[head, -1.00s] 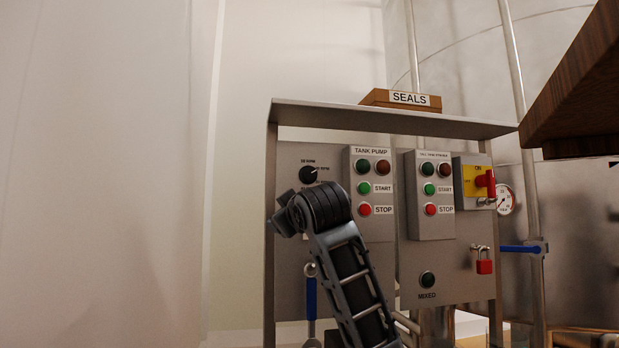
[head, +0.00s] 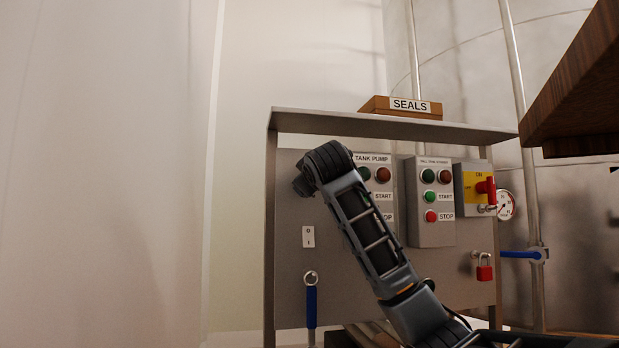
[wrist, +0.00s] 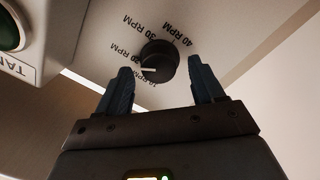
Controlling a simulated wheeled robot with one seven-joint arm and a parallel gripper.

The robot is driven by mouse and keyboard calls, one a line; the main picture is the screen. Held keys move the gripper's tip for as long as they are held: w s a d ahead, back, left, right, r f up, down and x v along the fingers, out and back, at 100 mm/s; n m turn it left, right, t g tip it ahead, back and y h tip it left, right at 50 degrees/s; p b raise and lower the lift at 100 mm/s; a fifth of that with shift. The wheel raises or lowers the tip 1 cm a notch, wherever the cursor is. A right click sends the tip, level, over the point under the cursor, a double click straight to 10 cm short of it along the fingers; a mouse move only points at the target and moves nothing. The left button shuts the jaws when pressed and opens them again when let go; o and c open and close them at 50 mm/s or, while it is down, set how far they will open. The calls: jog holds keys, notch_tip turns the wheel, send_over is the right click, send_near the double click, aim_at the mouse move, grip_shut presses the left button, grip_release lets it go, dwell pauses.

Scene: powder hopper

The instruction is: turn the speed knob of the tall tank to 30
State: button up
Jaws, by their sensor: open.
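The black speed knob (wrist: 160,58) shows in the wrist view, on a grey panel with printed marks from 10 RPM to 40 RPM. Its white pointer line points left in the picture, near the 10 and 20 RPM labels. My gripper (wrist: 160,66) is open, one finger on each side of the knob in the picture. I cannot tell whether the fingers touch it or how far short of it they are. In the head view my arm covers the knob, and my fingers are not visible. The tall tank (head: 470,90) stands behind the panel.
The TANK PUMP box (head: 372,159) is beside my arm, with a second button box (head: 430,225) to its right. Farther right are a red-handled yellow switch (head: 473,187) and a red padlock (head: 484,270). A shelf (head: 390,126) with a SEALS box (head: 400,106) overhangs the panel.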

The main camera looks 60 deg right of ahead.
jog(key=shift+w+d, duration=0.15)
jog(key=shift+d, duration=0.1)
jog(key=c, duration=1.1)
jog(key=shift+o, duration=0.2)
jog(key=shift+m, duration=0.3)
jog(key=shift+d+r+m+y+p, duration=0.15)
jog(key=shift+m+p, duration=0.3)
jog(key=shift+m, duration=1.35)
jog(key=shift+a+f+m+y+p, duration=0.1)
jog(key=shift+m+p, duration=0.35)
jog(key=shift+m, duration=1.35)
jog(key=shift+d+r+m+y+p, duration=0.15)
jog(key=shift+m+p, duration=0.3)
jog(key=shift+m, duration=1.35)
jog(key=shift+f, duration=0.15)
